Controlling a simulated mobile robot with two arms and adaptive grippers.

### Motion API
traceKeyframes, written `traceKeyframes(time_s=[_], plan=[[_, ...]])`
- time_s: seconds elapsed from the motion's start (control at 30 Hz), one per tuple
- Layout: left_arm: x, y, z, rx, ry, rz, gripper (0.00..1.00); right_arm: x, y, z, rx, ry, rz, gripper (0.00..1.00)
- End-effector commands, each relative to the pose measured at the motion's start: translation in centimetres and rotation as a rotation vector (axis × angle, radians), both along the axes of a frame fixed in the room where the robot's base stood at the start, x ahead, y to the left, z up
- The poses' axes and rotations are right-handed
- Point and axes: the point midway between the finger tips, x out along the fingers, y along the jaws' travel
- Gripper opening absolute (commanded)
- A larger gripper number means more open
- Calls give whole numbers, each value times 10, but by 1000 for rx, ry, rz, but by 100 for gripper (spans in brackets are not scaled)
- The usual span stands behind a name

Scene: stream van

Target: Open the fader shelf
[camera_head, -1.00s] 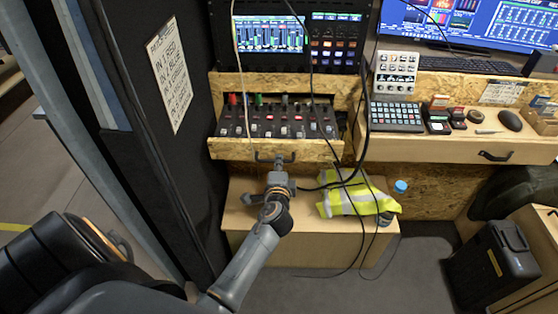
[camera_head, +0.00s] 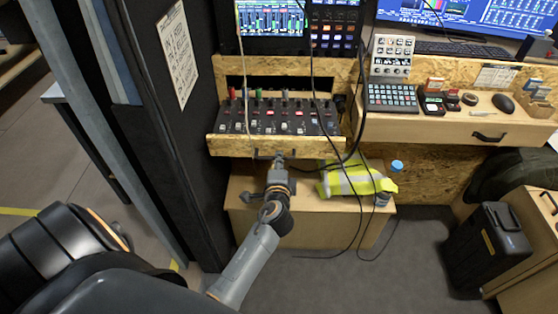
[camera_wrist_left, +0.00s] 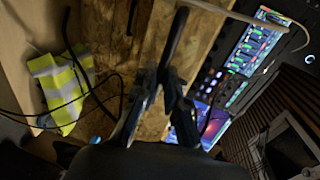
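The fader shelf (camera_head: 222,146) is a chipboard pull-out with a black mixer (camera_head: 275,116) full of faders and knobs on it. It stands out from the chipboard frame, with a dark gap behind the mixer. A dark bar handle (camera_head: 262,154) is on its front board. My left gripper (camera_head: 280,162) is at the handle, in front of the board. In the left wrist view the handle (camera_wrist_left: 176,38) runs down between the tips of the left gripper (camera_wrist_left: 160,78), which look closed on it. The exact contact is dark. My right gripper is not in view.
A wooden box (camera_head: 305,232) stands below the shelf, with a yellow hi-vis vest (camera_head: 352,178) and a blue-capped bottle (camera_head: 396,167) on it. Black cables (camera_head: 338,165) hang before the shelf's right side. A dark partition (camera_head: 180,140) is close on the left. Floor is free at centre right.

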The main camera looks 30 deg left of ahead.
Motion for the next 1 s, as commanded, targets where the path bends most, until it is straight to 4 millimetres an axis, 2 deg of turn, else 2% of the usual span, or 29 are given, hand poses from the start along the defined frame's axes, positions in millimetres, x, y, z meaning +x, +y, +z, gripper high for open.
traceKeyframes(time_s=[0.03, 0.1, 0.47, 0.8, 1.0], plan=[[0, 0, 0, -1, 1, 0, 22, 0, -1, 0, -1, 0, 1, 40], [0, 0, 0, 0, 0, 0, 33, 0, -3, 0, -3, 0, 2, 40], [-4, -3, 0, -1, 1, 0, 33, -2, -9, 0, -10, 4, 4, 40], [-49, -30, 11, -2, 2, 0, 33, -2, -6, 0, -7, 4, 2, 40], [-62, -38, 15, -1, 1, 0, 33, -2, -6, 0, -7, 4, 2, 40]])
